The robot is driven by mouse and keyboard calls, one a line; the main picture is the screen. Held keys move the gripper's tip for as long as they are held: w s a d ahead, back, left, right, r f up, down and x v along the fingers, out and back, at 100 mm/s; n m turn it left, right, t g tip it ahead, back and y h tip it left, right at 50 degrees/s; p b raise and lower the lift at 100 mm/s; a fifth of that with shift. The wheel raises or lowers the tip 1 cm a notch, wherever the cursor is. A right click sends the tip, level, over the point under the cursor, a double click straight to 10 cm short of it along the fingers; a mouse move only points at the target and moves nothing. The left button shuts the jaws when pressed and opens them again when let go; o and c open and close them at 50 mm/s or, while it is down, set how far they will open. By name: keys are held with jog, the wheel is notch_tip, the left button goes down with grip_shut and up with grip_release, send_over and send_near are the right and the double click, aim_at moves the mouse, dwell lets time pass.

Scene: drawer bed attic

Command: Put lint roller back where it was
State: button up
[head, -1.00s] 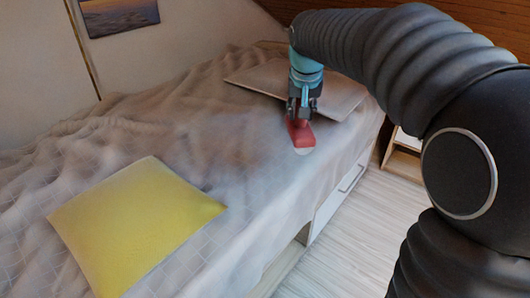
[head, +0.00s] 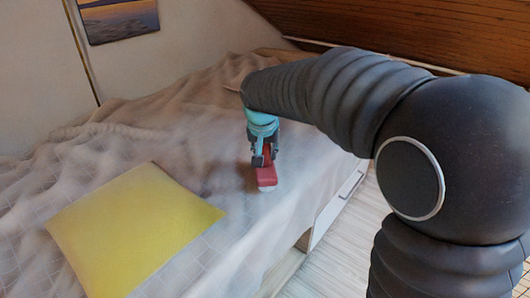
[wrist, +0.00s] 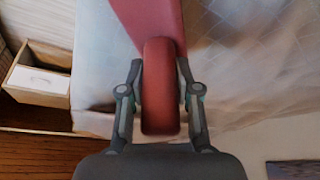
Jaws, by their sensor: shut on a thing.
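The lint roller (head: 266,176) has a red body and a pale end. It hangs below my gripper (head: 262,158) over the bed, with the pale end pointing down in the head view. In the wrist view the red lint roller (wrist: 161,90) lies between the two fingers of my gripper (wrist: 161,92), which are shut on it. I cannot tell whether its lower end touches the bedcover.
The bed (head: 215,130) has a rumpled pale cover. A yellow cushion (head: 135,225) lies at the front left. An open drawer front (head: 338,205) is below the bed's right side. A small wooden unit (wrist: 38,82) shows in the wrist view.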

jog(key=shift+f, duration=0.25)
jog(key=o, duration=1)
jog(key=shift+r, duration=0.15)
jog(key=p+v, duration=0.1)
jog(key=v, duration=1.1)
jog(key=shift+n+t, duration=0.5)
jog(key=s+d+f, duration=0.3)
jog(key=s+d, duration=0.2)
jog(key=s, duration=0.3)
jog(key=s+d+f, duration=0.3)
jog(key=s+d, duration=0.3)
jog(key=s, duration=0.2)
jog(key=s+d+f, duration=0.3)
jog(key=s+d, duration=0.3)
jog(key=s, duration=0.2)
